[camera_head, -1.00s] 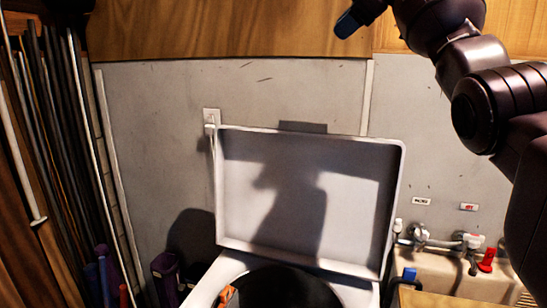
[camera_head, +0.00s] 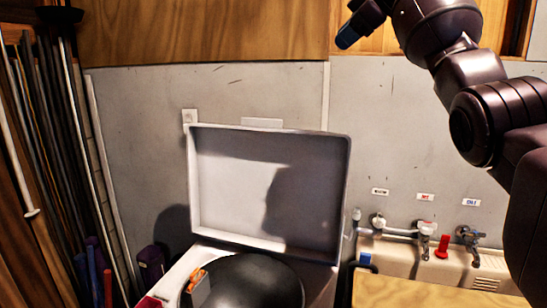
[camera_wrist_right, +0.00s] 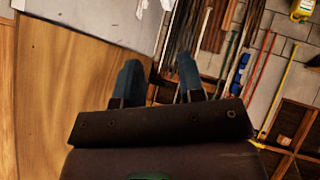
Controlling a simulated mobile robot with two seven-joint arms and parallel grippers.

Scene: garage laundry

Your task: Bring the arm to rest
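My right arm comes in from the right in the head view. Its gripper (camera_head: 350,34) is raised high, in front of the wooden cabinet at the top, with blue fingertips. In the right wrist view the two blue fingers (camera_wrist_right: 158,78) stand apart with nothing between them, so the gripper is open and empty. My left arm and gripper are not in view.
A white top-loading machine stands ahead with its lid (camera_head: 230,180) upright. A dark round tub (camera_head: 250,282) shows below, beside an orange item (camera_head: 196,278). A sink (camera_head: 400,255) with taps is at right; long poles (camera_head: 50,130) lean at left.

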